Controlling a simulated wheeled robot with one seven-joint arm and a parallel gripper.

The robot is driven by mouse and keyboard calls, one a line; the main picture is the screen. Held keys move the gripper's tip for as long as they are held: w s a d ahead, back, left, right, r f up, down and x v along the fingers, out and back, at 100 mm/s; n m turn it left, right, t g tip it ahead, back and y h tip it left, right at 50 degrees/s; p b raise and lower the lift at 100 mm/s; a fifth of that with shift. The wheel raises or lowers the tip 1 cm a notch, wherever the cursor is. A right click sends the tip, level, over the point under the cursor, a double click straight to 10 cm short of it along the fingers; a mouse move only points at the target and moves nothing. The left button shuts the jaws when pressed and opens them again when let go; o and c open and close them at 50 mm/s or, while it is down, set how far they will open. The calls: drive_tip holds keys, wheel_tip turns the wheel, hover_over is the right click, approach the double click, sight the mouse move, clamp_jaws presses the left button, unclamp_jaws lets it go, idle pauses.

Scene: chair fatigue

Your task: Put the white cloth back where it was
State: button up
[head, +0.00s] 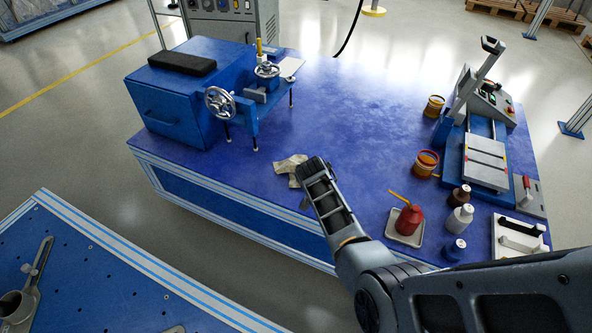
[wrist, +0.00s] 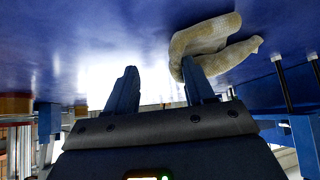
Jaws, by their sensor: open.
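The white cloth (head: 289,166) lies crumpled on the blue table (head: 330,95), left of the middle and near the front edge. My gripper (head: 314,170) is just right of it in the head view and covers part of it. In the wrist view my gripper (wrist: 160,88) is open, with nothing between its two fingers. There the cloth (wrist: 208,45) is a folded off-white heap behind the right fingertip, outside the gap. I cannot tell whether the finger touches it.
A blue fixture with handwheels (head: 240,103) stands to the left beside a blue box (head: 185,95). On the right are a red oil can (head: 408,220) on a tray, bottles (head: 459,219), orange-rimmed tins (head: 426,163) and a grey press (head: 484,160). The table's middle is clear.

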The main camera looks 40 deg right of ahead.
drive_tip(key=s+r+p, duration=0.3)
drive_tip(key=r+p, duration=0.6)
drive_tip(key=shift+s+d, duration=0.3)
drive_tip(key=shift+d, duration=0.05)
drive_tip(key=shift+w+f, duration=0.2)
drive_tip(key=shift+f, duration=0.15)
drive_tip(key=c, duration=0.4)
drive_tip(key=w+f, duration=0.2)
drive_tip(key=w, duration=0.1)
drive_tip(key=w+f, duration=0.2)
drive_tip(key=shift+a, duration=0.4)
clamp_jaws()
drive_tip(key=shift+f, duration=0.95)
drive_tip(key=shift+f, duration=0.1)
wheel_tip(320, 180, down, 4)
drive_tip(key=b, duration=0.5)
wheel_tip(320, 180, up, 9)
drive_tip(key=p, duration=0.7)
